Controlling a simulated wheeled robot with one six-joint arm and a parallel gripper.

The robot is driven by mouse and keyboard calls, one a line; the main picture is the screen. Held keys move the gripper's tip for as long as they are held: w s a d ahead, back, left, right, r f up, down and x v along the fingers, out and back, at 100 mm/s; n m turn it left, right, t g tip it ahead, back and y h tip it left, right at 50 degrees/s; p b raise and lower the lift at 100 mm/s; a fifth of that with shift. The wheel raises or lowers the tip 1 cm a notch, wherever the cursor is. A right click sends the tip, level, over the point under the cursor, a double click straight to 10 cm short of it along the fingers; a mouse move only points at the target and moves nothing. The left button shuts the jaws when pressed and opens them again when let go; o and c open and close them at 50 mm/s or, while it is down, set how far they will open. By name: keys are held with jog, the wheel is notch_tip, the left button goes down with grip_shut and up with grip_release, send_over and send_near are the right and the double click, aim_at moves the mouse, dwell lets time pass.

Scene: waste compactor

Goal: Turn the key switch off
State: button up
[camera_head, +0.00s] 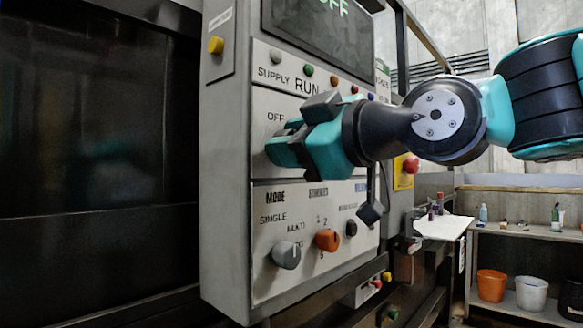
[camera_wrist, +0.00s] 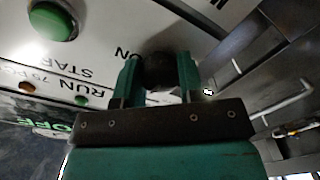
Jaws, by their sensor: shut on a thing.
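The key switch (camera_wrist: 160,72) shows in the wrist view as a dark round knob on the white panel face, beside a partly hidden "ON" label. My gripper (camera_wrist: 158,78) has one teal finger on each side of it and is shut on it. In the head view my gripper (camera_head: 284,148) reaches the control panel (camera_head: 222,200) from the right, just below an "OFF" label. There the gripper hides the switch. The angle at which the switch stands cannot be told.
The panel screen (camera_head: 320,25) shows green "OFF" text. Below my gripper are a grey knob (camera_head: 286,255), an orange knob (camera_head: 327,240) and a black knob (camera_head: 351,228). A large green button (camera_wrist: 50,20) is nearby. A dark padlock-like block (camera_head: 369,214) hangs at the right.

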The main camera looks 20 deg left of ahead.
jog(key=shift+f+n+b, duration=0.1)
jog(key=shift+n+b, duration=0.4)
jog(key=o, duration=0.9)
jog(key=shift+b+v, duration=1.95)
jog(key=shift+v, duration=6.75)
